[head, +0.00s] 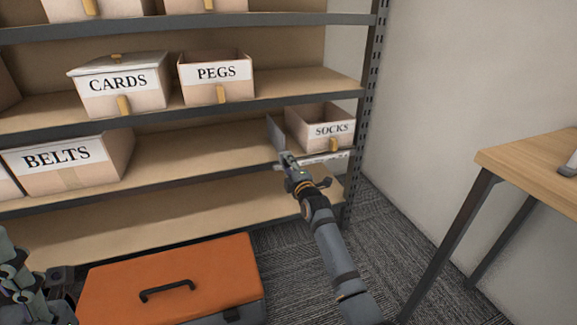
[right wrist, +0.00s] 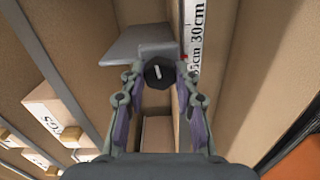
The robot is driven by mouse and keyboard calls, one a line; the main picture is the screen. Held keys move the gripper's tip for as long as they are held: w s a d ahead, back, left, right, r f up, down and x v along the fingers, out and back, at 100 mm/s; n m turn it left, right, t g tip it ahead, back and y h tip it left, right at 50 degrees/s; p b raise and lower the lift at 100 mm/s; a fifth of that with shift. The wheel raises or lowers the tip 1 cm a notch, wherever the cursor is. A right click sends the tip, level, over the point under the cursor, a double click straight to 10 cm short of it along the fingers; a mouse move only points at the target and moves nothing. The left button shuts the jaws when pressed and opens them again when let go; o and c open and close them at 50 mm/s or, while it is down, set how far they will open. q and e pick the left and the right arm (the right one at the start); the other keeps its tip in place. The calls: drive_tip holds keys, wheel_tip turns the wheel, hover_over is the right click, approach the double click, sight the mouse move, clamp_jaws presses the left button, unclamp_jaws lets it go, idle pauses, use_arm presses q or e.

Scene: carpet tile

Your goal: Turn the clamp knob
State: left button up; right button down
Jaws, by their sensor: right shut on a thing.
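The clamp knob (right wrist: 158,72) is dark and many-sided with a white line on its face, seen in the right wrist view. It sits under a grey bracket (right wrist: 140,40). My right gripper (right wrist: 159,82) is shut on the knob, with a finger on each side. In the head view my right gripper (head: 291,162) reaches to the front edge of a shelf, where a grey upright plate (head: 275,138) stands; the knob is hard to make out there. My left gripper (head: 28,278) shows partly at the lower left, and its jaws are unclear.
A white ruler strip (right wrist: 195,35) runs along the shelf edge beside the knob. The SOCKS box (head: 333,130) stands just right of the plate. An orange case (head: 215,270) lies on the carpet below. A wooden table (head: 540,160) is at the right.

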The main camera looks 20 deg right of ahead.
drive_tip(key=shift+f, duration=0.1)
idle(0.4)
drive_tip(key=c, duration=1)
unclamp_jaws()
drive_tip(key=shift+s, duration=0.1)
drive_tip(key=s, duration=1.2)
drive_tip(key=shift+d, duration=0.25)
